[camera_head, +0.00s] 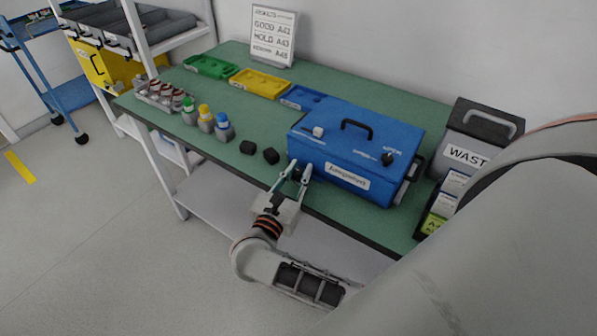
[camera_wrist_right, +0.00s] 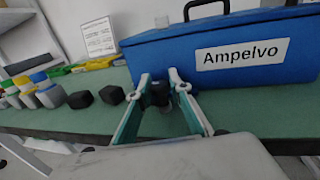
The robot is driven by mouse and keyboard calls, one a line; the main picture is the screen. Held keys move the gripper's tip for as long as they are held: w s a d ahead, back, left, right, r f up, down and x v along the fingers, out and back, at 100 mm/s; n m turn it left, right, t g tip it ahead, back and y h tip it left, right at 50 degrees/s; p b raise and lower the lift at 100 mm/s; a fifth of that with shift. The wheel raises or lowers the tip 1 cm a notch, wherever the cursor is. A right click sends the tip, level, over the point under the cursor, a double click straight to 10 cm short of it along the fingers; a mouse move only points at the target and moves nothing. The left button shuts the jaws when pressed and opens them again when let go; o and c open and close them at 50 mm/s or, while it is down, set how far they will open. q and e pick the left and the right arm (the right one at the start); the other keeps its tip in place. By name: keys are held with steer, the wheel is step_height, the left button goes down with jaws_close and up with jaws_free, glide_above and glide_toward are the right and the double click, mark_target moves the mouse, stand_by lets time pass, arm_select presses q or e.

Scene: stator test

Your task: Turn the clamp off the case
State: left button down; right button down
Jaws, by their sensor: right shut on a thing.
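The blue case (camera_head: 352,150) stands on the green bench with its lid down and a black handle on top. In the right wrist view the case (camera_wrist_right: 225,85) fills the upper right. My right gripper (camera_head: 298,172) is at the front left of the case, shut on a small black clamp (camera_wrist_right: 158,93). The clamp sits between the fingertips against or just in front of the case front; contact with the case cannot be told. My left gripper is not in view.
Two black blocks (camera_head: 258,151) lie left of the gripper on the bench (camera_head: 235,120). Several capped bottles (camera_head: 206,117) and coloured trays (camera_head: 258,83) stand further left and back. A grey waste bin (camera_head: 472,140) stands right of the case.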

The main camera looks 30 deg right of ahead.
steer(key=shift+n+t+y+b, duration=0.35)
steer(key=shift+n+t+y, duration=0.85)
steer(key=shift+t, duration=0.3)
steer(key=shift+r, duration=0.1)
steer(key=c, duration=1.9)
jaws_free()
steer(key=v, duration=1.2)
